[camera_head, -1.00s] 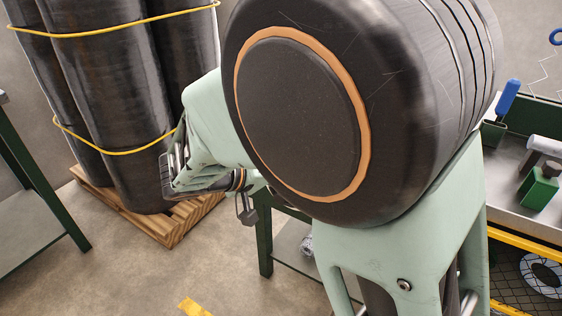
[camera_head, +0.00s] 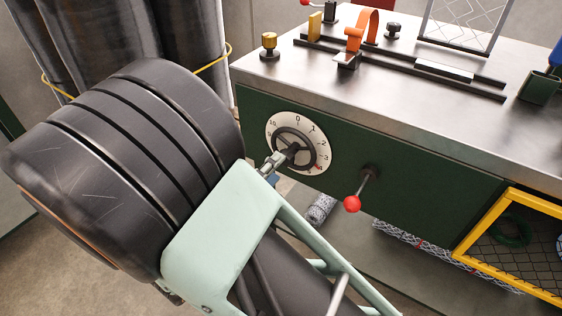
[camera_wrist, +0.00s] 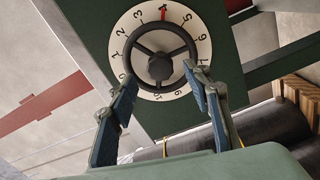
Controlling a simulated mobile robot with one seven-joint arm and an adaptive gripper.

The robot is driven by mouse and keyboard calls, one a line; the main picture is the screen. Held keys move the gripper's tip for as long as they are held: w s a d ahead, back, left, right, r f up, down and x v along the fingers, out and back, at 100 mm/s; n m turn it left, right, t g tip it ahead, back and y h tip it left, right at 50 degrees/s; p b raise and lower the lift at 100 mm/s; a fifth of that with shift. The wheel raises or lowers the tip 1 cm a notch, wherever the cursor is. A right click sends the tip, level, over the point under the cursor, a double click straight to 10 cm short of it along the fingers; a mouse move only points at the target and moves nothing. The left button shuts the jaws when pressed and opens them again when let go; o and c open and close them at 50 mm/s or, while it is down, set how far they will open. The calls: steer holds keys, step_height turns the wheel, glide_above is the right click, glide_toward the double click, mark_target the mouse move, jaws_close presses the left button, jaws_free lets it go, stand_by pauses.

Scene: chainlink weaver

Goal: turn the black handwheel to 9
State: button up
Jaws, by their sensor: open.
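The black handwheel (camera_head: 293,150) is on the front panel of a green bench, in front of a white numbered dial (camera_head: 272,127). In the wrist view the handwheel (camera_wrist: 138,40) shows a round rim, spokes and a hub. The dial (camera_wrist: 118,42) appears rotated there, with a red mark at its top between 3 and 5. My gripper (camera_head: 272,165) is at the wheel's lower left in the head view. In the wrist view my gripper (camera_wrist: 160,75) is open, its two fingers on either side of the wheel's lower part. I cannot tell whether they touch the rim.
A red-knobbed lever (camera_head: 352,203) sticks out of the panel right of the dial. A yellow-framed mesh guard (camera_head: 478,232) is at lower right. The steel bench top (camera_head: 400,105) carries a rail and orange clamp. Dark rolls (camera_head: 90,30) stand at back left.

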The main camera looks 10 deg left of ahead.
steer(key=shift+w+d+m+p, duration=0.25)
steer(key=shift+w+m+p, duration=0.4)
steer(key=shift+m+p, duration=3.05)
steer(key=shift+w+d+m+p, duration=0.3)
steer(key=shift+w+m+p, duration=0.3)
steer(key=shift+m+p, duration=3.1)
steer(key=shift+w+d+m+p, duration=0.25)
steer(key=shift+w+m+p, duration=0.4)
steer(key=shift+m+p, duration=3.05)
